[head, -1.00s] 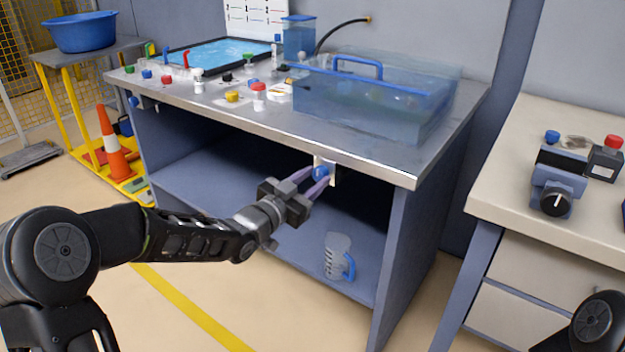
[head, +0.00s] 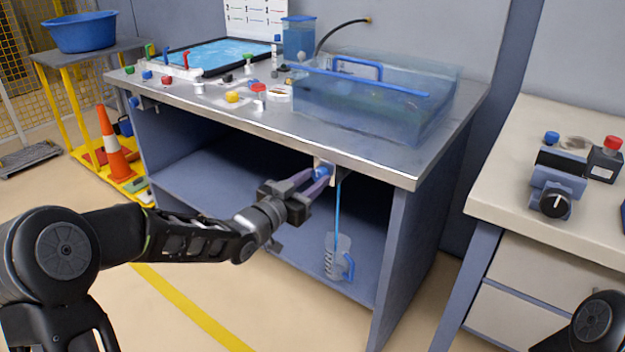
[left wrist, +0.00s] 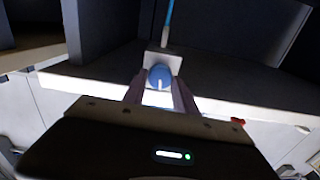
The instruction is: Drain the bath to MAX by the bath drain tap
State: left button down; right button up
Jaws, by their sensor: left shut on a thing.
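The bath (head: 370,105) is a clear, blue-tinted tank with a blue handle on the bench top. The bath drain tap (left wrist: 160,75) has a round blue knob on a pale plate under the bench's front edge; in the head view the knob (head: 322,171) is partly covered by my fingers. My left gripper (head: 318,178) is shut on this knob. A thin blue stream (head: 338,208) runs down from the tap into a clear jug (head: 337,257) with a blue handle on the shelf below. The MAX mark cannot be made out. My right gripper is not in view.
The bench top (head: 240,115) holds several small coloured knobs, a blue-filled tray (head: 215,54) and a small blue container (head: 298,40). A cream side bench (head: 510,140) stands at right. An orange cone (head: 116,150) stands at far left.

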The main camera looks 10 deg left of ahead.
pick_arm(q)
jog(key=shift+n+p, duration=0.5)
jog(key=shift+n, duration=1.6)
jog(key=c, duration=1)
grip_release()
jog(key=shift+o, duration=0.2)
jog(key=shift+s+a, duration=0.1)
jog(key=v, duration=0.7)
jog(key=shift+s+p, duration=0.3)
jog(key=shift+p, duration=0.05)
